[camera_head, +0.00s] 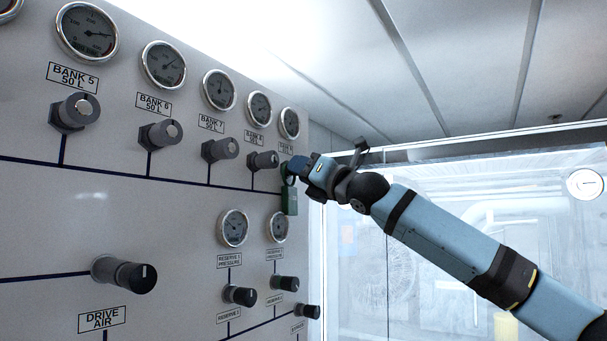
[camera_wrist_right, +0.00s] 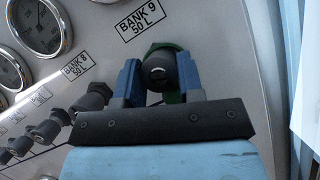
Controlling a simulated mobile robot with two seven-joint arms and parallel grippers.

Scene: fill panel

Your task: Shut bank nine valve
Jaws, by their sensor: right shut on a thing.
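The bank nine valve is a dark round knob (camera_wrist_right: 158,72) under the "BANK 9 50 L" label (camera_wrist_right: 140,20) in the right wrist view. Green material (camera_wrist_right: 166,47) shows around its base. My right gripper (camera_head: 290,168) is at the last valve of the upper row, at the panel's right end. Its blue fingers (camera_wrist_right: 160,82) are shut on the knob from both sides. In the head view the knob is mostly hidden by the gripper, and a green tag-like piece (camera_head: 290,201) hangs just below. My left gripper is not in view.
The bank 8 knob (camera_head: 263,160) sits close to the left of my gripper. Gauges (camera_head: 289,123) run above the row. Reserve gauges and knobs (camera_head: 285,283) are below, and the drive air knob (camera_head: 125,274) is lower left. A glazed frame (camera_head: 430,230) stands behind my right arm.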

